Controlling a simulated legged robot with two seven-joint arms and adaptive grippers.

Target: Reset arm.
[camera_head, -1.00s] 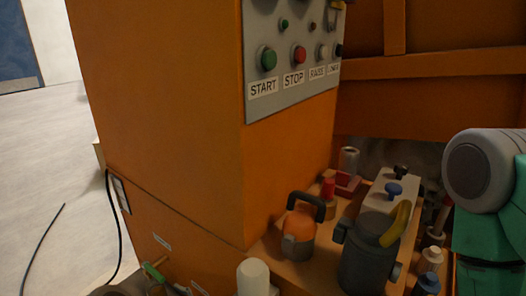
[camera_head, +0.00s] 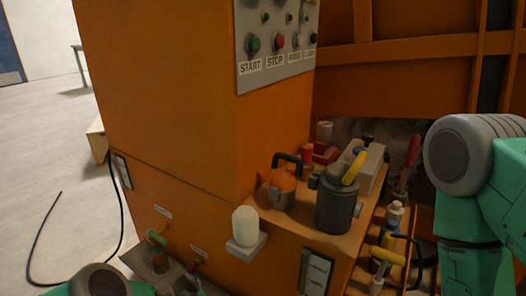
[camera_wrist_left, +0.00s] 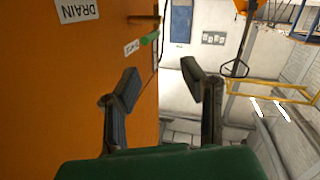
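My left gripper (camera_wrist_left: 158,90) shows in the left wrist view with its two dark fingers well apart and nothing between them. My right arm, green with a grey round joint, fills the right edge of the head view. My right gripper is outside the frames.
The orange machine (camera_head: 165,110) carries a button panel (camera_head: 277,38). A green-handled valve (camera_head: 156,237) is below. Free floor (camera_head: 45,140) lies left.

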